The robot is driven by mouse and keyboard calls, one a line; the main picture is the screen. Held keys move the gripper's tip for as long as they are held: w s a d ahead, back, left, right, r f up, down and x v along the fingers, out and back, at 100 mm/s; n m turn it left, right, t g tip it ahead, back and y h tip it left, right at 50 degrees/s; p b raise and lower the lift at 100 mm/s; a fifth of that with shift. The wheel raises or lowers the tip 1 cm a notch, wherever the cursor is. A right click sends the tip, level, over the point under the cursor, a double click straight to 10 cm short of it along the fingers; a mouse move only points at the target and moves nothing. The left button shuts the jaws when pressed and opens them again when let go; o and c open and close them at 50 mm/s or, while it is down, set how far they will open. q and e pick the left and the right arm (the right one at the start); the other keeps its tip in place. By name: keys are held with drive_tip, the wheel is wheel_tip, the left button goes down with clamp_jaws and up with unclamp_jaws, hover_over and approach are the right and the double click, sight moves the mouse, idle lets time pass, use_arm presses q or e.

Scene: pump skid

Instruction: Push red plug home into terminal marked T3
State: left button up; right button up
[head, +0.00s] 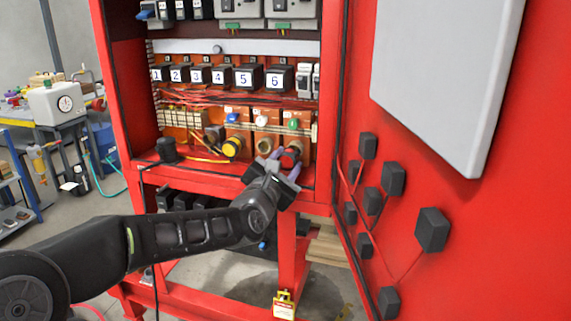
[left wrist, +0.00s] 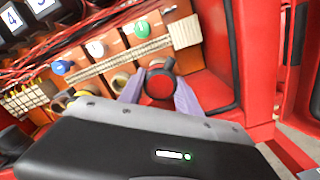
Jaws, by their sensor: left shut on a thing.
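The red plug (head: 291,157) is at the rightmost orange terminal block (head: 295,116), the one with a green button. It has a dark collar and shows red end-on in the left wrist view (left wrist: 159,86). My left gripper (head: 284,164) is shut on it, with one purple-grey finger on each side; the fingers also show in the left wrist view (left wrist: 160,93). The plug is in front of or in its socket; its depth cannot be told. No T3 marking is legible. My right gripper is not in view.
A yellow plug (head: 232,147) sits at the blue-button block to the left. The middle white-button block (head: 262,121) has a round socket. Red wires and numbered black units (head: 244,78) are above. The open red door (head: 450,200) with black boxes is at right.

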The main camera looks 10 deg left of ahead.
use_arm(q)
drive_tip(key=shift+w+d+b, duration=0.1)
drive_tip(key=shift+w+b, duration=0.3)
drive_tip(key=shift+w, duration=1)
drive_tip(key=shift+r, duration=0.1)
drive_tip(key=o, duration=1.4)
drive_tip(key=shift+s, duration=0.1)
drive_tip(key=shift+s+f, duration=0.2)
drive_tip(key=shift+f, duration=0.05)
drive_tip(key=s+b, duration=0.1)
drive_tip(key=s, duration=0.3)
drive_tip(key=s+b, duration=0.1)
drive_tip(key=s, duration=0.2)
drive_tip(key=shift+s+a+b, duration=0.1)
drive_tip(key=shift+a+b, duration=0.25)
drive_tip(key=shift+a, duration=0.05)
